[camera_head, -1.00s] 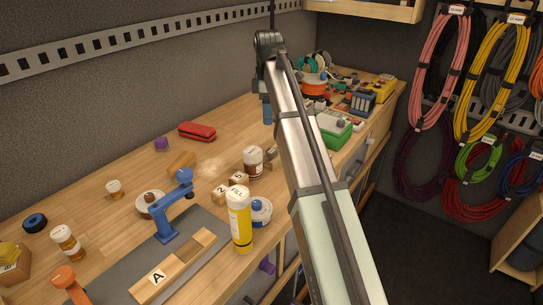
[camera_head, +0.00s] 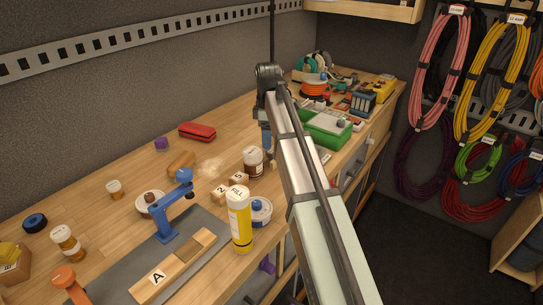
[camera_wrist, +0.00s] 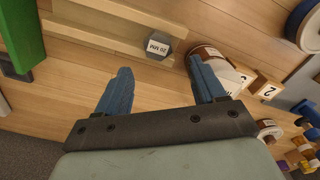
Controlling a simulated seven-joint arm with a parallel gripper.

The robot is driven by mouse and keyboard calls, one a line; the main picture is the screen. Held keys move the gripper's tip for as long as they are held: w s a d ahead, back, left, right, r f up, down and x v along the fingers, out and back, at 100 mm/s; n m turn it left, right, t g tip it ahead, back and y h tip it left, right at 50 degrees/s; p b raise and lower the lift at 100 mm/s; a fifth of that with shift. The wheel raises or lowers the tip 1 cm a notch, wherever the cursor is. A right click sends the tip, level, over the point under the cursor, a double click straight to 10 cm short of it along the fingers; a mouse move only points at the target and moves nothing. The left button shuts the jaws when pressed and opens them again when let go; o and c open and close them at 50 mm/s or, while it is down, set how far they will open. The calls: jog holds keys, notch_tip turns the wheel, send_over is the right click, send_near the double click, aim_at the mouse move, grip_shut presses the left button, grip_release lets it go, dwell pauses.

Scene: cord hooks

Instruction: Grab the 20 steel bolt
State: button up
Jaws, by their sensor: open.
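The steel bolt (camera_wrist: 159,48), a grey hex shape with a white "20 MM" label, shows near the top middle of the wrist view, by a wooden strip. My gripper (camera_wrist: 162,75) is open, with blue fingers apart on either side below the bolt in that view and nothing between them. The fingers are not touching the bolt. In the head view my gripper (camera_head: 267,148) hangs over the bench beside the brown jar (camera_head: 253,160); my arm largely hides the bolt's area.
The brown jar (camera_wrist: 205,52) is close to the right finger in the wrist view, with numbered wooden blocks (camera_wrist: 264,88) beyond. A green box (camera_wrist: 22,35) stands at the left. Wooden strips (camera_wrist: 110,38) lie beside the bolt. The yellow bottle (camera_head: 240,220) stands nearer the front.

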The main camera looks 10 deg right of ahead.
aim_at(268, 151)
jog(key=shift+f, duration=2.5)
jog(key=shift+c, duration=0.4)
jog(key=c, duration=1.1)
